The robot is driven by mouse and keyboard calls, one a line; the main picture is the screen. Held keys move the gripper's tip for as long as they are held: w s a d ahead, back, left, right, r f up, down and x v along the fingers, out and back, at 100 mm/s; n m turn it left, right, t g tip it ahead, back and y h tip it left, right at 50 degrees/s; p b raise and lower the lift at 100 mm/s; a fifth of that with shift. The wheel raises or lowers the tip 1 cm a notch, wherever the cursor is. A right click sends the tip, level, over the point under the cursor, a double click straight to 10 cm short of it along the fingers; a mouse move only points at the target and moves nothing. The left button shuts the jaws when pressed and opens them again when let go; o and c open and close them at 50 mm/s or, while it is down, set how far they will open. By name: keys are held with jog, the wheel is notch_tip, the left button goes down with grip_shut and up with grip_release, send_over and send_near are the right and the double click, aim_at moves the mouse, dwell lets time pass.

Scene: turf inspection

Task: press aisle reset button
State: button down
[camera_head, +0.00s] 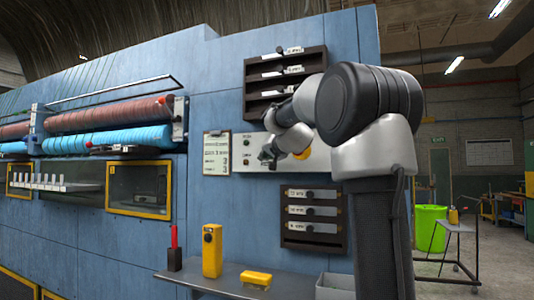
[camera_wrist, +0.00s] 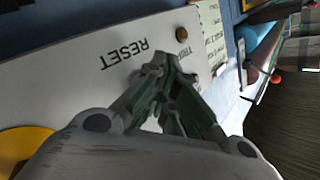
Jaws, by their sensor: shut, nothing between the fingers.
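A pale control panel (camera_head: 240,150) is mounted on the blue machine wall, and it also fills much of the wrist view (camera_wrist: 75,85). In the wrist view it bears the word RESET (camera_wrist: 125,55), upside down, and a second label partly hidden by my fingertips. A small dark brown knob (camera_wrist: 181,33) sits just beyond the fingertips. A large yellow round part (camera_wrist: 25,148) is at lower left, seen as a yellow disc (camera_head: 303,153) in the head view. My gripper (camera_wrist: 165,62) is shut and empty, its tips over the panel beside RESET. I cannot tell whether they touch it.
A notice sheet (camera_head: 217,153) hangs left of the panel. Dark label racks are above (camera_head: 285,54) and below (camera_head: 294,241) it. A shelf (camera_head: 218,278) below carries a yellow upright device (camera_head: 212,250), a red-topped item (camera_head: 174,247) and a yellow block (camera_head: 257,280).

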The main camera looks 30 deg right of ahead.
jog(key=shift+s+a, duration=0.6)
jog(key=shift+a, duration=0.15)
dwell(0.5)
jog(key=s+a+f+n+g+y, duration=0.15)
jog(key=s+f+g, duration=0.35)
jog(key=f, duration=0.5)
jog(key=s+a+f+n+g+y, duration=0.1)
jog(key=s+a+f+n+g, duration=0.15)
jog(key=s+f, duration=0.55)
jog(key=s+a+f+n+g, duration=0.1)
jog(key=s+a+f, duration=0.1)
jog(key=s+f, duration=0.3)
jog(key=s+a+f+n+g, duration=0.2)
jog(key=s+f, duration=0.3)
jog(key=s, duration=0.9)
jog(key=s+a+f+n+g, duration=0.1)
jog(key=s+a+f, duration=0.1)
jog(key=s+f, duration=0.3)
jog(key=shift+s+f+n, duration=0.25)
jog(key=shift+s+n, duration=0.15)
jog(key=shift+s, duration=1.75)
jog(key=shift+g+h, duration=0.25)
